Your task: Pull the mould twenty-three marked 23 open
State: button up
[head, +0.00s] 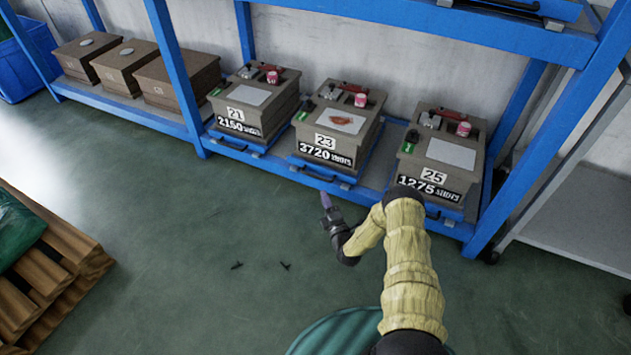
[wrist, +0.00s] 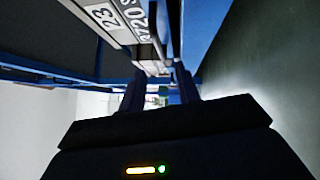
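The mould twenty-three (head: 323,153) is a grey-brown block with a "23" plate and a "3720 shots" label. It sits on a blue pull-out tray (head: 345,186) on the low blue shelf, between moulds 21 and 25. The tray's front handle (head: 318,174) faces the aisle, and the tray looks pushed in. My gripper (head: 326,201) is just in front of and below that handle. In the wrist view, the mould's label side (wrist: 115,22) shows at the top left. The gripper's two fingers (wrist: 158,78) stand apart there; whether the handle lies between them is unclear.
Mould 21 (head: 240,125) stands to the left and mould 25 (head: 430,186) to the right. Blue rack posts (head: 174,75) frame the bay. A wooden pallet (head: 50,275) lies at the left. Small dark pieces (head: 285,266) lie on the otherwise clear green floor.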

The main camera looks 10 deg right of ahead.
aim_at(315, 176)
jog(key=b+x, duration=0.5)
jog(key=x, duration=0.5)
jog(key=shift+w+b, duration=0.35)
jog(key=shift+w, duration=0.05)
grip_shut()
